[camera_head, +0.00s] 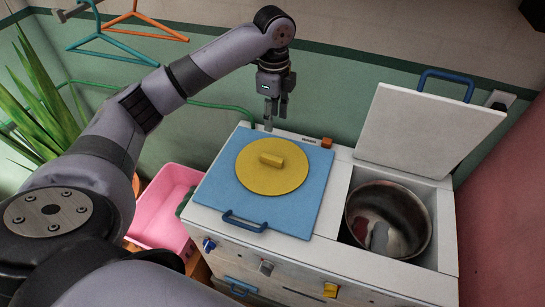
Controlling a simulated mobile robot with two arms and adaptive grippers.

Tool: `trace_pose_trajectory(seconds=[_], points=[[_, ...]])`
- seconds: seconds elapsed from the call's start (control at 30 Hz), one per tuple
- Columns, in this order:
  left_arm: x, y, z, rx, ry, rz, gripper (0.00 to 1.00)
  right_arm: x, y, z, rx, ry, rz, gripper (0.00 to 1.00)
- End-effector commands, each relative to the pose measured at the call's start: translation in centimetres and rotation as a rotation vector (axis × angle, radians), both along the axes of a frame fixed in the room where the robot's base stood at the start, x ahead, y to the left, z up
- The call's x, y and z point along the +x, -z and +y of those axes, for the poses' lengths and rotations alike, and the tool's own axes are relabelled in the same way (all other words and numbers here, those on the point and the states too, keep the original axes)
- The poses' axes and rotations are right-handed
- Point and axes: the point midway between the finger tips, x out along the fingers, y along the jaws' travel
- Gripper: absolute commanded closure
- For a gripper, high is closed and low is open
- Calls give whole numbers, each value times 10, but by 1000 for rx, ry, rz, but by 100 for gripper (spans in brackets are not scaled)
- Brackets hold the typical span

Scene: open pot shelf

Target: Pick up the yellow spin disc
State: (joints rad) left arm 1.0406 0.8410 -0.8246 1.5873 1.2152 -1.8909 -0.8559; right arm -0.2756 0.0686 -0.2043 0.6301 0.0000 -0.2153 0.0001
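The yellow spin disc (287,179) is round and flat, with a raised yellow bar handle (271,159) across its top. It lies on the blue lid (307,214) on the left side of a white twin-tub washing machine. My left gripper (275,120) hangs fingers down behind the disc, near the machine's back edge and apart from the disc. Its fingers look spread, with nothing between them. My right gripper is not in view.
The machine's right lid (425,128) stands raised above a steel drum (390,215) holding red and grey items. A pink basket (160,215) is to the left. Hangers (110,30) hang at upper left, near a green plant (40,105).

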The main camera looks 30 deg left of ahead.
Motion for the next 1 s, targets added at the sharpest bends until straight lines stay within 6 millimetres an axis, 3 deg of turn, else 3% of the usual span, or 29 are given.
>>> trace_pose_trajectory(seconds=[0.1,0.27,0.4,0.63,1.0], points=[[-2,28,1,2,-3,5,60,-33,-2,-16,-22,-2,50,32],[-1,62,0,2,-3,3,60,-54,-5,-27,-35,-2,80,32],[-1,86,0,1,-2,1,60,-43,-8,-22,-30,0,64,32],[-2,103,0,2,-2,0,60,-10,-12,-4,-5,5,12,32],[-9,149,0,2,-3,0,60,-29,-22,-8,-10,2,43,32]])
